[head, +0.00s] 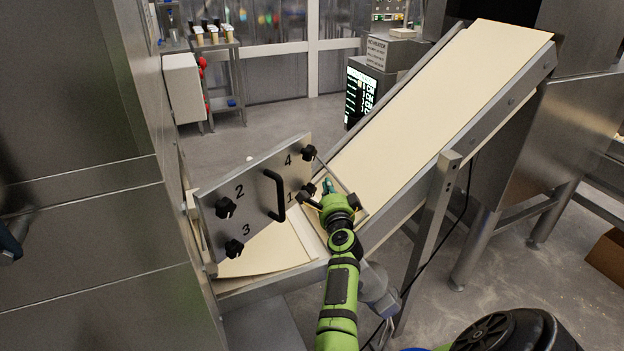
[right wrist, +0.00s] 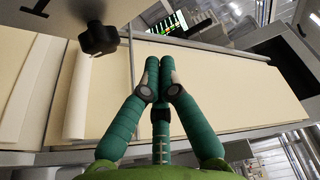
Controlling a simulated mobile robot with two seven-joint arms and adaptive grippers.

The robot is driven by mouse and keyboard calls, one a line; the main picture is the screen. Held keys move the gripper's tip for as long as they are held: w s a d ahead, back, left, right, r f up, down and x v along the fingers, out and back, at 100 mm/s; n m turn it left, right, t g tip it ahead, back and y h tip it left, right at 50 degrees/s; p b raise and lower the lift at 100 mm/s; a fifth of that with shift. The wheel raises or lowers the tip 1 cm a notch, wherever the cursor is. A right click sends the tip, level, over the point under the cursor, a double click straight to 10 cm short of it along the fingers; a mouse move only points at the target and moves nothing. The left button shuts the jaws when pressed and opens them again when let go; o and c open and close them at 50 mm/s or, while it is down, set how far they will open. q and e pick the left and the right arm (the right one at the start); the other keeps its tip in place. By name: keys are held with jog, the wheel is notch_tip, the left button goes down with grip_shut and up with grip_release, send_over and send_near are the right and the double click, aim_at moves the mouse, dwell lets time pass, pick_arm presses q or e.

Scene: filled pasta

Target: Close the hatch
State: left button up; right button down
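The hatch (head: 257,190) is a grey metal panel with a black handle (head: 279,196) and black knobs numbered 1 to 4. In the head view it stands tilted over the lower end of the cream conveyor belt (head: 430,100), beside a steel cabinet. My right gripper (head: 327,187) is beside the hatch's right edge, near the knob at number 1 (head: 307,191). In the right wrist view its green fingers (right wrist: 160,70) are together with nothing seen between them, above the belt. One hatch knob (right wrist: 98,38) shows at upper left there.
The steel cabinet (head: 80,200) fills the left side. The conveyor's side rail (head: 450,140) and leg (head: 430,220) are right of my right arm. A cardboard box (head: 607,258) lies at far right. Open floor (head: 270,130) is behind the hatch.

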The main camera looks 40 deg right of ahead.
jog(key=w+b, duration=0.1)
jog(key=w, duration=0.1)
jog(key=w+b, duration=0.1)
jog(key=w, duration=0.1)
jog(key=w+d+b, duration=0.1)
jog(key=w, duration=0.2)
jog(key=shift+d+f, duration=0.1)
